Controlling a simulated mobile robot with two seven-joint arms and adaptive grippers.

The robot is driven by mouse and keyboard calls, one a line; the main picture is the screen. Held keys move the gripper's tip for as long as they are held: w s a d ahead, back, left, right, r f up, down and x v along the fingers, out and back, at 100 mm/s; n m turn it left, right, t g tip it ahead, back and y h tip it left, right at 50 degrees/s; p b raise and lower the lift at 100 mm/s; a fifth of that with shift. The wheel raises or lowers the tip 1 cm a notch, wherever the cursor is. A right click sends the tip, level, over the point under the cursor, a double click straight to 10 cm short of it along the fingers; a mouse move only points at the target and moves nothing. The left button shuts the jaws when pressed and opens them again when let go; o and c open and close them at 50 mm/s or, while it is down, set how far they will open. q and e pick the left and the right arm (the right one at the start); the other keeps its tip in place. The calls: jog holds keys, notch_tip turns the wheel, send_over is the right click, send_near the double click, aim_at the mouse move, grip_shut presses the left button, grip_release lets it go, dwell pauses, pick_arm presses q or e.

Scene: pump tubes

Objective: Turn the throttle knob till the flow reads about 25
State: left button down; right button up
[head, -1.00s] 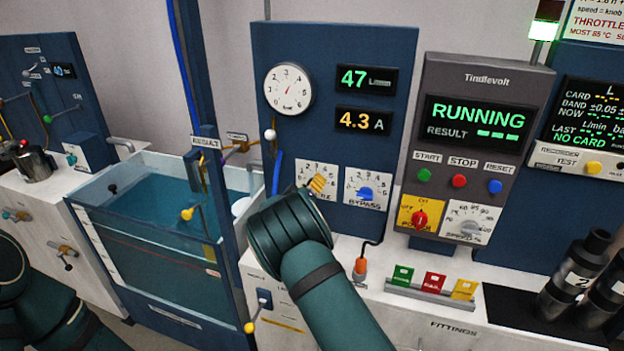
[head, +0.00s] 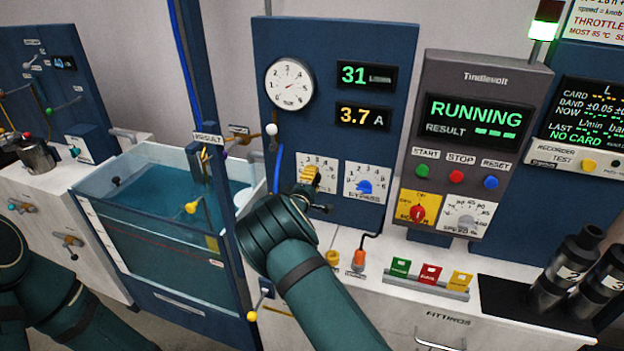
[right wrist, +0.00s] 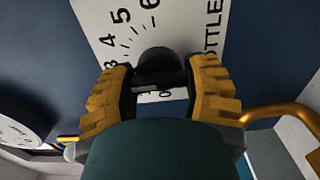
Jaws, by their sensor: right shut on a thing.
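The throttle dial plate (head: 317,161) is white with printed numbers, on the blue pump panel. My right gripper (head: 310,180) is at it, with its yellow fingers over the lower part of the plate. The knob is hidden in the head view. In the right wrist view the dark throttle knob (right wrist: 158,62) sits between the two yellow fingers of my right gripper (right wrist: 163,74), which is shut on it. The green flow readout (head: 366,76) shows 31. My left arm is at the lower left of the head view; its gripper is out of view.
The bypass dial (head: 365,184) with its blue knob is just right of the throttle. The amber readout (head: 361,117) shows 3.7 A. The controller (head: 468,115) reads RUNNING. The water tank (head: 150,235) stands left of my right arm.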

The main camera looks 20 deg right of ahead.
dwell(0.4)
jog(key=o, duration=1.2)
jog(key=shift+s, duration=0.1)
jog(key=v, duration=1.2)
jog(key=shift+f, duration=0.1)
